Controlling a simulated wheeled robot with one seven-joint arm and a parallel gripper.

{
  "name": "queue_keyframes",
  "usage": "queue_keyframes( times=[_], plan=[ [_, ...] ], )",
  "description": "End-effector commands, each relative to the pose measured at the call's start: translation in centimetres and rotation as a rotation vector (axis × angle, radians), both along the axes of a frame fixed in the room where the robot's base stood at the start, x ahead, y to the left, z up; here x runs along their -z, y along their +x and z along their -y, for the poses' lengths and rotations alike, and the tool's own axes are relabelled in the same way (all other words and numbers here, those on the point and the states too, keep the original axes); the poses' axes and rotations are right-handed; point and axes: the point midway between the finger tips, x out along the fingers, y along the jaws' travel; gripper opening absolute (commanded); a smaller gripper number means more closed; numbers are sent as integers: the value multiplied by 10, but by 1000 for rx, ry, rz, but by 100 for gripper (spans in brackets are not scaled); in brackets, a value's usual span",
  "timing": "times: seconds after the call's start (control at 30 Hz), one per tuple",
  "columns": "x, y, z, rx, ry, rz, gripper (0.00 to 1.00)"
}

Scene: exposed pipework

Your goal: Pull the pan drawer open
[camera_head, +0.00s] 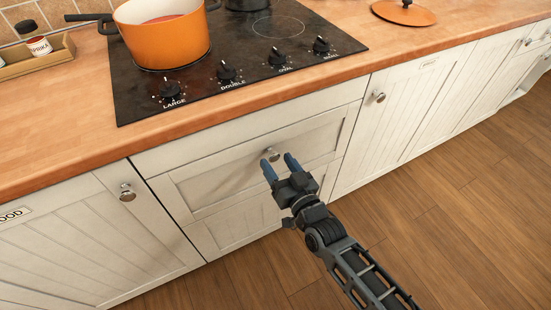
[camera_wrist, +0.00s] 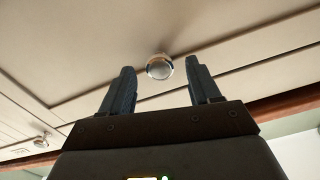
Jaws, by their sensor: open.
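The pan drawer (camera_head: 215,180) is a white panelled front below the hob, and it looks shut. Its round metal knob (camera_head: 273,155) sits near the middle of the front. My gripper (camera_head: 279,162) is in front of the drawer, with its two blue fingers pointing at the knob. In the wrist view the fingers (camera_wrist: 163,90) are apart, and the knob (camera_wrist: 159,67) shows between and just beyond their tips. Nothing is held. I cannot tell the exact gap between the fingertips and the knob.
A second drawer front (camera_head: 232,226) lies below. Cupboard doors with knobs stand left (camera_head: 90,235) and right (camera_head: 390,120). The wooden worktop (camera_head: 60,150) overhangs above, with the black hob (camera_head: 240,55) and an orange pot (camera_head: 165,35). The wooden floor (camera_head: 470,220) is clear at right.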

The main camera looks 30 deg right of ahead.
Motion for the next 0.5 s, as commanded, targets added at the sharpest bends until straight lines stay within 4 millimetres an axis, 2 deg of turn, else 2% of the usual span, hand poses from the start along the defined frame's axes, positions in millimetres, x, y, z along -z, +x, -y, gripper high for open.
queue_keyframes(
  times=[0.03,0.2,0.5],
  plan=[
    [1,8,-1,-1,1,1,62],
    [1,22,0,-1,-1,0,62],
    [0,25,0,0,0,0,62]
  ],
)
